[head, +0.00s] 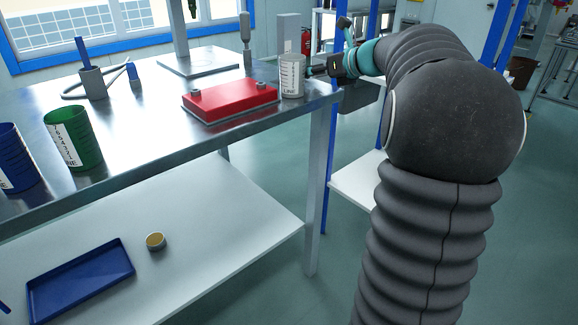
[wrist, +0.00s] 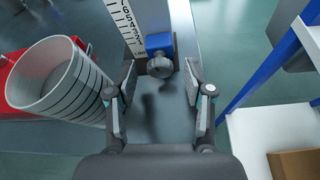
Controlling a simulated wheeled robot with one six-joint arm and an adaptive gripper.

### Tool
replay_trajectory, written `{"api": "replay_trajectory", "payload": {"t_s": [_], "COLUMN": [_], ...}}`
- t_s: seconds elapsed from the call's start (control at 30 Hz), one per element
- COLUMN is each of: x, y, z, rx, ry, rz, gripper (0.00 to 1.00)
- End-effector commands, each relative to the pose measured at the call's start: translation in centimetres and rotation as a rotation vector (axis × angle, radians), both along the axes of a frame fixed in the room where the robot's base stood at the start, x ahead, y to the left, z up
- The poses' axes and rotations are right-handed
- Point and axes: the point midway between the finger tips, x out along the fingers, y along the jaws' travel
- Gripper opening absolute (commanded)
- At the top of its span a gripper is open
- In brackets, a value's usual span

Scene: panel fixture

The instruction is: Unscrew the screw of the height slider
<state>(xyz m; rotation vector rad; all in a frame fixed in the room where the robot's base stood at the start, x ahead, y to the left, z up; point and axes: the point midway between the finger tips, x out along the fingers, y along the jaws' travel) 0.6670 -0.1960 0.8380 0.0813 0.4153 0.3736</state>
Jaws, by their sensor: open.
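The height slider (wrist: 159,42) is a small blue block on an upright post with a printed scale (wrist: 127,22), at the top middle of the wrist view. Its screw (wrist: 160,67) is a round grey knob on the side facing me. My gripper (wrist: 160,98) is open and empty, one finger on each side of the picture, with the knob ahead between them and apart from both. In the head view the grey post (head: 288,32) rises behind the white cup, and my gripper (head: 318,70) is beside it, small and partly hidden. The slider cannot be made out there.
A white cup with dark rings (wrist: 62,82) stands close left of my left finger, by a red block (head: 230,100). A blue upright and white shelf (wrist: 262,140) are at the right. Green (head: 72,138) and blue (head: 14,160) cups stand farther along the metal table.

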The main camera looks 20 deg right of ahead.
Motion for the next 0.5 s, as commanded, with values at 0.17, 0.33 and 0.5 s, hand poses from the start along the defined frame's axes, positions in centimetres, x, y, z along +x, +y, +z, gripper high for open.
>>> {"api": "replay_trajectory", "payload": {"t_s": [0.17,0.33,0.5], "x": [-2.4,-4.9,-7.3], "y": [-1.2,-2.3,-3.4], "z": [1.1,2.2,3.3], "rx": [0.023,0.021,0.021], "ry": [0.007,0.006,0.006], "rz": [-0.004,-0.004,-0.004], "gripper": [0.52,0.52,0.52]}}
